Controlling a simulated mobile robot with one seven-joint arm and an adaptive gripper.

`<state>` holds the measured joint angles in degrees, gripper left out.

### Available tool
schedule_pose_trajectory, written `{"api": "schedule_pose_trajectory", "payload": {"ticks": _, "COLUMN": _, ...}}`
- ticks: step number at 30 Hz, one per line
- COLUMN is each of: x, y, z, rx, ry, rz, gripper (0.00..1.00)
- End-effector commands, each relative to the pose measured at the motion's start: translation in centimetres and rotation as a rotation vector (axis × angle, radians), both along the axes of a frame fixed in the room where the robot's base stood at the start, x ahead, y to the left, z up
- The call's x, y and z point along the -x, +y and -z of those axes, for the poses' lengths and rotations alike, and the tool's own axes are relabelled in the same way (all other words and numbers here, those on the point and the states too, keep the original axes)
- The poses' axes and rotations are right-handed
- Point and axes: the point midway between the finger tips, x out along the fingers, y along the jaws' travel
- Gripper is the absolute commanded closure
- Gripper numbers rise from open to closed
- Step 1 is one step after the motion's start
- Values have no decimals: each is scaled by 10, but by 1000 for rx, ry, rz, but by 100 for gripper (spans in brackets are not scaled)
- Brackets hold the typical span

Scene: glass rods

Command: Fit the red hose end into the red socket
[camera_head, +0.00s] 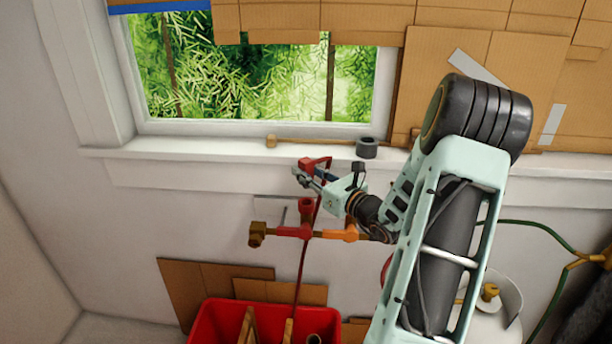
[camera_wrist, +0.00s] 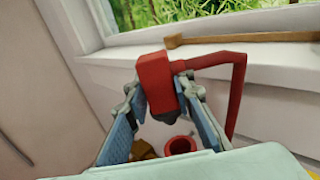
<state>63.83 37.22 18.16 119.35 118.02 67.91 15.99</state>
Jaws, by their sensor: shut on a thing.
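My gripper (camera_head: 312,181) is shut on the red hose end (camera_head: 313,163), below the window sill. In the wrist view the red hose end (camera_wrist: 155,82) sits between the two fingers of my gripper (camera_wrist: 160,92), with a dark tip pointing down. The red hose (camera_wrist: 236,95) leaves its right side and bends down. The red socket (camera_head: 306,206) is an upright opening on the wall pipe, below the hose end and apart from it. It also shows in the wrist view (camera_wrist: 180,146) as a red ring, below and slightly right of the dark tip.
A brass fitting (camera_head: 257,233) and an orange valve (camera_head: 340,234) flank the socket. A dark roll (camera_head: 367,147) and a wooden stick (camera_wrist: 240,38) lie on the sill. A red crate (camera_head: 215,325) stands below, with cardboard (camera_head: 190,280) behind. The wall left of the pipe is clear.

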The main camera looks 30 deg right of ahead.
Motion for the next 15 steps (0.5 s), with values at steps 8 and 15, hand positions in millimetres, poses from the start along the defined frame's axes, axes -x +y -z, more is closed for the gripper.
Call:
{"api": "schedule_pose_trajectory", "payload": {"ticks": 8, "x": 0, "y": -2, "z": 14, "rx": -1, "ry": -2, "rz": 3, "gripper": 100}}
{"api": "schedule_pose_trajectory", "payload": {"ticks": 15, "x": 0, "y": -2, "z": 39, "rx": -1, "ry": -2, "rz": 2, "gripper": 100}}
